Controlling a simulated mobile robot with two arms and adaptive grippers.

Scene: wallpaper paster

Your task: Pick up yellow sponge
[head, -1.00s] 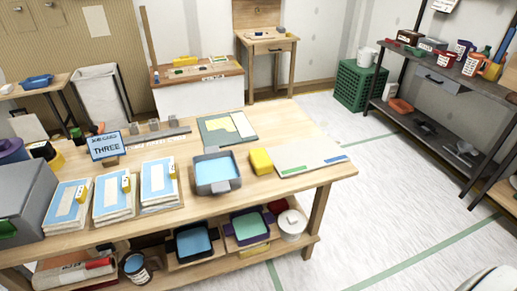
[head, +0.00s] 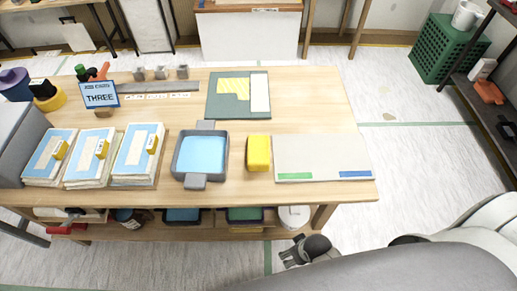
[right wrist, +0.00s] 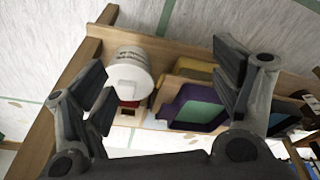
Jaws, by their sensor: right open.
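The yellow sponge (head: 258,153) stands on the wooden table top in the head view, between a blue-filled tray (head: 201,154) and a pale board (head: 322,157). Nothing is touching it from my side. My right gripper (head: 292,256) is low in the head view, in front of the table's front edge and below the top. In the right wrist view its two fingers (right wrist: 160,62) are spread wide with nothing between them. That view faces the lower shelf, and I cannot make out the sponge there. My left gripper is not in view.
The lower shelf holds a white tub (right wrist: 130,73) and a purple tray (right wrist: 195,108) with green inside. Papered stacks (head: 137,152) and a "THREE" sign (head: 99,94) are left on the table. A green mat (head: 222,107) lies behind. Floor right of the table is clear.

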